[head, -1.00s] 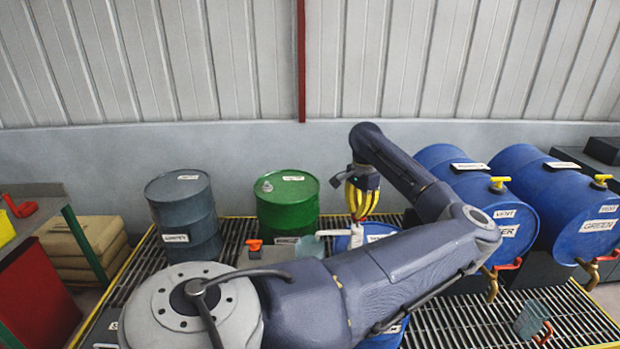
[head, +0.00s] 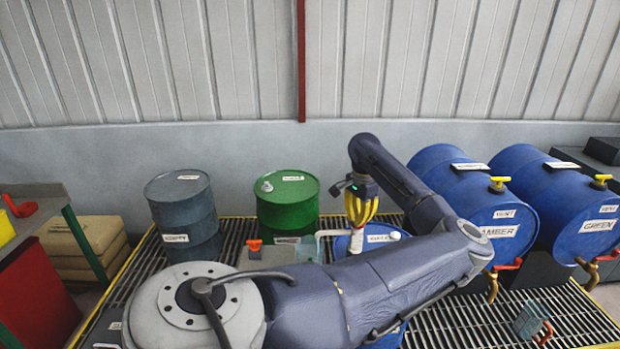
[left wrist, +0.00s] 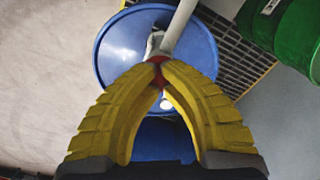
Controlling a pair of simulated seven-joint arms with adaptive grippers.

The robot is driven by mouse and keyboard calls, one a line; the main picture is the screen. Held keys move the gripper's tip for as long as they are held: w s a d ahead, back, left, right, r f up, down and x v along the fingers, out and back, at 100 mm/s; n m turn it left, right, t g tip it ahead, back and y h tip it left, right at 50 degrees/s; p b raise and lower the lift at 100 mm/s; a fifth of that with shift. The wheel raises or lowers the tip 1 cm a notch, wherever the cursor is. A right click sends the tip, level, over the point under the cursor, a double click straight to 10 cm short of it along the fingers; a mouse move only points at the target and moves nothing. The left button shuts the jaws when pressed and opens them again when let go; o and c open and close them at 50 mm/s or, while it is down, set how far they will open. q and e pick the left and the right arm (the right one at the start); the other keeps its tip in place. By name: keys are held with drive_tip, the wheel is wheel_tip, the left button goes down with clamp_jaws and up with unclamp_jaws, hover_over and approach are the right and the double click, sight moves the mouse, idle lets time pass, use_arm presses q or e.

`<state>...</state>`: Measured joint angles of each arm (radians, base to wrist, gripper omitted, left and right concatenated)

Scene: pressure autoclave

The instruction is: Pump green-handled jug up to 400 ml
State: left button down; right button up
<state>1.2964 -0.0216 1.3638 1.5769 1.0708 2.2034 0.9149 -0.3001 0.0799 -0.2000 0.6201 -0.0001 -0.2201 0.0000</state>
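My left gripper (head: 360,218) has yellow ribbed fingers and points down over an upright blue drum (head: 343,245). In the left wrist view its fingertips (left wrist: 158,66) come together on a small red part, which looks like the pump handle (left wrist: 157,59). A pale spout pipe (left wrist: 180,27) runs from the pump; its bend also shows in the head view (head: 330,236). A translucent jug (head: 307,248) stands by the spout end, mostly hidden by my arm. Its handle and level cannot be seen. My right gripper is not in view.
A green drum (head: 287,207) and a grey drum (head: 185,217) stand behind on the grating. Two blue drums lie at right, labelled AMBER (head: 497,232) and GREEN (head: 601,226). A red-handled jug (head: 528,320) stands on the grating at front right.

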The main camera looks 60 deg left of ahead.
use_arm(q)
drive_tip(key=shift+r, duration=3.2)
drive_tip(key=shift+f, duration=0.2)
drive_tip(key=shift+f, duration=3)
drive_tip(key=shift+r, duration=3.2)
drive_tip(key=shift+f, duration=0.15)
